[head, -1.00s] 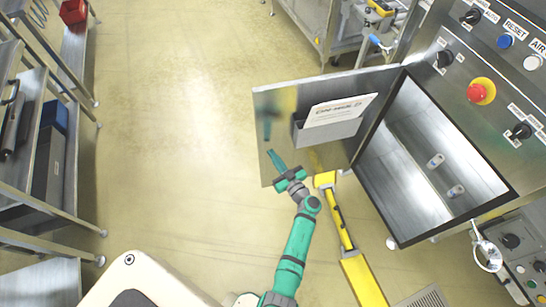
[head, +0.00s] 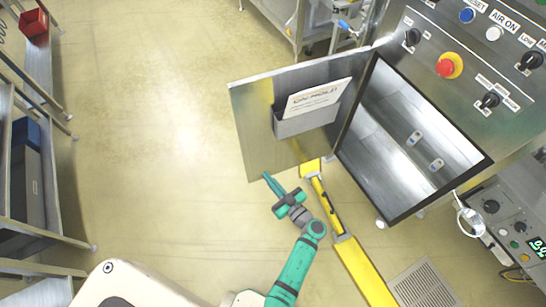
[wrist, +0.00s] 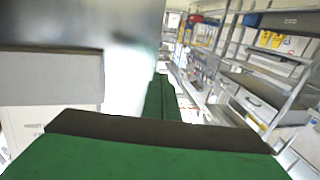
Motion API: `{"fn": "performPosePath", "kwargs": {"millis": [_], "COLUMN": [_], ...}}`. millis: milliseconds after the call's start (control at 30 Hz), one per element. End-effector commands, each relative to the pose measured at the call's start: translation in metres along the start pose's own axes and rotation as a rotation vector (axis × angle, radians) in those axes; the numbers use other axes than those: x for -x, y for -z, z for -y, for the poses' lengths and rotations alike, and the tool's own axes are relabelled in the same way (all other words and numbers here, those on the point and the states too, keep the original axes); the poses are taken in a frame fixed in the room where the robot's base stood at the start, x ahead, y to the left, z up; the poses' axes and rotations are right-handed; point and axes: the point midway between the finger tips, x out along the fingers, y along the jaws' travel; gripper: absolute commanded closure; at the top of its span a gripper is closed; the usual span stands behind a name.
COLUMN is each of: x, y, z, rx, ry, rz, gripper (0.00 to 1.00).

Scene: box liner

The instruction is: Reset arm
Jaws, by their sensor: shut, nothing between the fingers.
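My gripper (head: 268,178) is at the end of my green arm, low in the middle of the head view. Its fingers are shut together and hold nothing. They point up and left, near the lower edge of the open metal cabinet door (head: 248,130); I cannot tell whether they touch it. In the wrist view my shut green fingers (wrist: 159,98) point forward, with the metal door (wrist: 75,25) at the left.
The open cabinet (head: 410,135) and its control panel with a red button (head: 449,66) are at the right. A holder (head: 308,122) with papers is on the door. Shelves (head: 40,180) line the left; the floor between is clear.

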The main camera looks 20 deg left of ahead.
Motion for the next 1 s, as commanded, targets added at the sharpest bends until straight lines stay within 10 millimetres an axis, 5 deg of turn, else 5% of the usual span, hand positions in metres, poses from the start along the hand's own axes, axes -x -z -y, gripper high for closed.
{"fn": "performPosePath", "kwargs": {"millis": [267, 467, 667, 1000], "x": [0.002, 0.010, 0.048, 0.142], "y": [0.000, 0.015, 0.053, 0.113], "z": [0.001, 0.020, 0.043, 0.073], "rx": [0.000, 0.030, 0.086, 0.110], "ry": [-0.002, -0.076, -0.289, -0.673], "rz": [-0.002, -0.061, -0.157, -0.182], "gripper": [1.00, 1.00, 1.00, 1.00]}}
